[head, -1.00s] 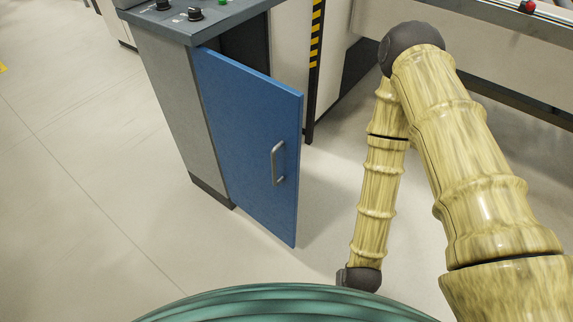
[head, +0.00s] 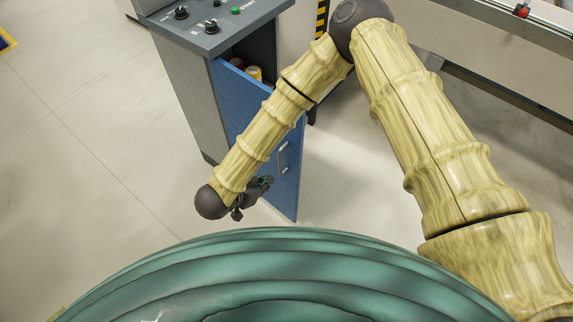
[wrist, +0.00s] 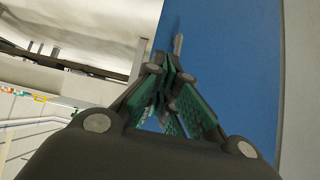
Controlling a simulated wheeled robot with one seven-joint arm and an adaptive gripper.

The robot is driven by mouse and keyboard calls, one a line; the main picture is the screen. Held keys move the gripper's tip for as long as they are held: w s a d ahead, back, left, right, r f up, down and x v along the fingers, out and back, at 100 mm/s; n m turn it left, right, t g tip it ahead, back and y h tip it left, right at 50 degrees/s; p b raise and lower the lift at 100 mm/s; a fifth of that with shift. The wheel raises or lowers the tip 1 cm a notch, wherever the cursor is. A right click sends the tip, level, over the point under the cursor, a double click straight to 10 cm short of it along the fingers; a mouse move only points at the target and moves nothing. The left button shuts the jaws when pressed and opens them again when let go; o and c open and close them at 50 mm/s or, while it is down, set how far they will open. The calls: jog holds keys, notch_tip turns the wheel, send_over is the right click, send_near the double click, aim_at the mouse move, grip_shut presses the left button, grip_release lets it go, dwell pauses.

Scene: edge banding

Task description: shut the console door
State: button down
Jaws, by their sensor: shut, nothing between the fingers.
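The blue console door (head: 285,185) stands open on the grey console (head: 190,100) in the head view. Its silver handle (head: 283,157) is on the door's outer face, partly beside my forearm. My gripper (head: 268,183) is in front of the door's lower part, just below the handle. In the wrist view, my gripper (wrist: 172,80) is shut and empty, pointing along the blue door (wrist: 235,70), with the handle (wrist: 178,45) just beyond its tips. I cannot tell whether the fingers touch the door. My forearm hides the middle of the door.
Small red and yellow items (head: 253,72) show inside the console. The console top (head: 215,25) carries black knobs and a green button. A machine (head: 480,50) stands behind to the right. The floor to the left (head: 80,150) is clear.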

jog(key=p, duration=0.3)
send_near(296, 168)
notch_tip(296, 168, down, 4)
jog(key=shift+w+d+r+p, duration=0.1)
jog(key=shift+w+d+p, duration=0.35)
jog(key=shift+w, duration=0.3)
jog(key=shift+w+d+p, duration=0.35)
jog(key=shift+w+d, duration=0.25)
jog(key=shift+w, duration=0.1)
